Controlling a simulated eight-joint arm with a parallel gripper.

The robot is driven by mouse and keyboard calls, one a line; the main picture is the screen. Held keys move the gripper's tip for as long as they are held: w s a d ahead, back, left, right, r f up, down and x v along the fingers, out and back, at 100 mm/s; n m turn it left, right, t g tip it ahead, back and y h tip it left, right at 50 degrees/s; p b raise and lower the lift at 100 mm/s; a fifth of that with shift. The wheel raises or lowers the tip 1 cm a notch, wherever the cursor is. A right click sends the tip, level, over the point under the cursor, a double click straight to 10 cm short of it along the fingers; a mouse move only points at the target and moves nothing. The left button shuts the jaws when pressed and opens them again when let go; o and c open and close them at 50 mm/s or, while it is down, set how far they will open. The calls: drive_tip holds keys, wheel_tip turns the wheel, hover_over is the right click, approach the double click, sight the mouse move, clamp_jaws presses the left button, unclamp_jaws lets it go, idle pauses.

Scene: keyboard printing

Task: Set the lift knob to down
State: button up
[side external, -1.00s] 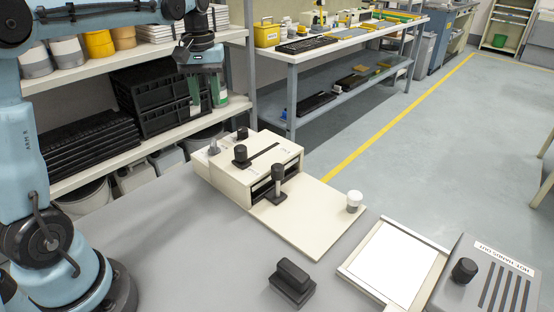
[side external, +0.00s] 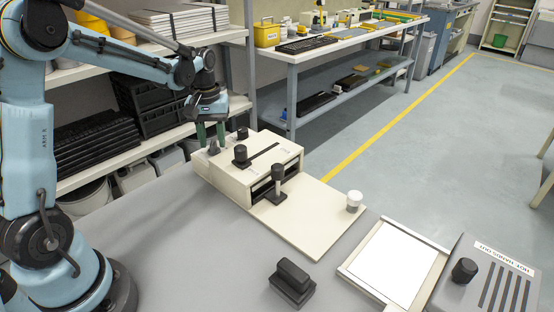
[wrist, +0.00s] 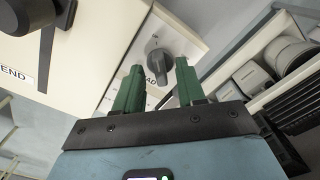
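My gripper (side external: 211,142) is open, its two green fingers pointing down over the back left end of the cream machine (side external: 226,180). In the wrist view my gripper (wrist: 160,66) has a grey pointer knob (wrist: 159,60) between and just beyond its fingertips. The fingers look apart from this knob; its grey top also shows in the side view (side external: 213,149).
A black knob (side external: 240,155) and a black lever (side external: 278,184) stand on the machine, close to my gripper. A white knob (side external: 353,201) is at its right. A black handled block (side external: 292,279), a framed white sheet (side external: 397,262) and a grey box (side external: 490,284) are in front.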

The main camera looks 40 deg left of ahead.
drive_tip(key=shift+f, duration=0.2)
clamp_jaws()
